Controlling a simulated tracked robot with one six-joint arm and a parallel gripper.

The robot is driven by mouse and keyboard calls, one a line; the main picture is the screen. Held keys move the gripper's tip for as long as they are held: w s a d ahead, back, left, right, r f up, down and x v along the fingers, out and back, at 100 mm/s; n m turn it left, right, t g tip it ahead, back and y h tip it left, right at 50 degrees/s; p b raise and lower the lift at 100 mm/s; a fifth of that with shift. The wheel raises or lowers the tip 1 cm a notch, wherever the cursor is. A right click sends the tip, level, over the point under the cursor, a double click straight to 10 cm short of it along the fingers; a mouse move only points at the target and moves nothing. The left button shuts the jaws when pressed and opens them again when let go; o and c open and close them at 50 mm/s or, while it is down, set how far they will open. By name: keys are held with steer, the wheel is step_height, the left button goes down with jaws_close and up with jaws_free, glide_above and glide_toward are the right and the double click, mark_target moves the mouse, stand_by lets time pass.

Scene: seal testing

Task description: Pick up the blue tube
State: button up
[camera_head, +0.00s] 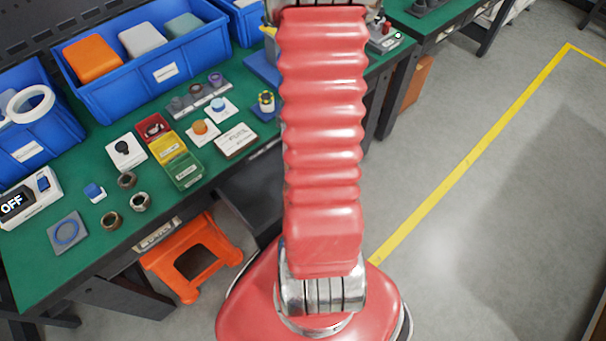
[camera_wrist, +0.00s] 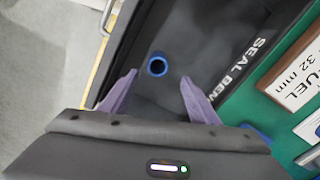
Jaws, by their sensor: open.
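In the wrist view a small blue tube (camera_wrist: 157,66) shows as a round blue rim with a dark opening, seen from above. It lies over a dark grey surface beyond the bench's front edge; I cannot tell how far below my gripper it is. My gripper (camera_wrist: 159,78) is open, with its two purple fingers spread. The tube appears between and slightly past the fingertips, with no visible contact. In the head view my own arm covers the middle, and I cannot make out the tube or my gripper there.
The green bench (camera_head: 215,185) holds blue bins (camera_head: 150,85), seal samples and small coloured trays (camera_head: 170,150). In the wrist view its lettered edge (camera_wrist: 245,72) is close on the right. An orange stool (camera_head: 190,255) stands by the bench. Open floor (camera_head: 480,220) lies right.

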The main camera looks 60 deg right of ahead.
steer(key=shift+f, duration=2.3)
steer(key=shift+s+d+f, duration=0.1)
steer(key=shift+s+f, duration=0.05)
steer(key=shift+f, duration=2.45)
steer(key=shift+c, duration=0.2)
steer(key=c, duration=1.1)
